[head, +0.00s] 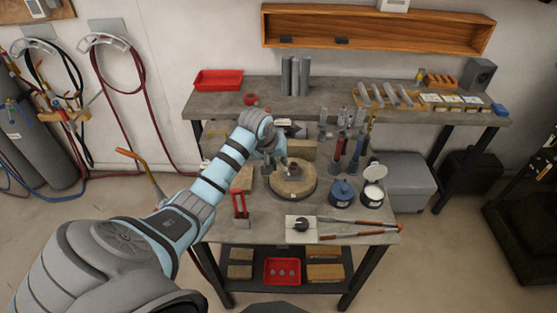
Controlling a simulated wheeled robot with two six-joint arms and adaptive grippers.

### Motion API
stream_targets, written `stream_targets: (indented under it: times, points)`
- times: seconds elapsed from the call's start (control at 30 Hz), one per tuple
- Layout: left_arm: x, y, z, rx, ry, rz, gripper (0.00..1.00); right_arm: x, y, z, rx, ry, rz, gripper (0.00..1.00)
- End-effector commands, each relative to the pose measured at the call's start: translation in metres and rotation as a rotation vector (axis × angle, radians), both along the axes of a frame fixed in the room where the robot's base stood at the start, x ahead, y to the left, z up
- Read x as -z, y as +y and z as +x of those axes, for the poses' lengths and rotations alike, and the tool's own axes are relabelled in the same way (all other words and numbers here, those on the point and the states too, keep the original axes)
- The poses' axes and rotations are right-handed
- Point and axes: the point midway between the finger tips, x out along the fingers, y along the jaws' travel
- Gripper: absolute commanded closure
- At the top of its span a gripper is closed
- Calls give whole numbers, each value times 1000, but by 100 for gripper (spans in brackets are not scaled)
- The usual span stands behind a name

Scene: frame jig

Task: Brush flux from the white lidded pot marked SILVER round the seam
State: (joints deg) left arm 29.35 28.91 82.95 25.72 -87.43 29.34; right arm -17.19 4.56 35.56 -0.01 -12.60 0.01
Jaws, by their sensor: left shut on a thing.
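A white pot (372,196) stands at the right of the front bench, its pale lid (376,171) raised behind it. Its marking is too small to read. A dark blue pot (342,193) stands just left of it. A round tan turntable (292,188) sits mid-bench with a small dark metal piece (295,169) at its centre; its seam cannot be made out. My left gripper (280,161) is over the turntable's back left, close to the piece. It is shut on a small thin thing, seemingly the brush, mostly hidden. My right gripper is out of view.
A red stand (240,206) is at the bench's front left. A white plate with a black knob (301,225) and long red-handled tools (361,231) lie along the front edge. Upright tools (338,150) stand behind the pots. A back bench (330,99) runs behind.

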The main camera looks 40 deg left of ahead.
Motion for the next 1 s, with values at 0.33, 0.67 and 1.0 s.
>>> stream_targets:
  times: [0.33, 0.67, 1.0]
  points:
    - [6, 0, 0, 0, 1, -1, 100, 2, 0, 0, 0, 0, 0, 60]
    - [9, 0, 0, 0, 1, -1, 100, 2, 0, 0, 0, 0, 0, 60]
    - [8, 14, 11, 0, 1, -1, 100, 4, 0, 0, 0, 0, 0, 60]
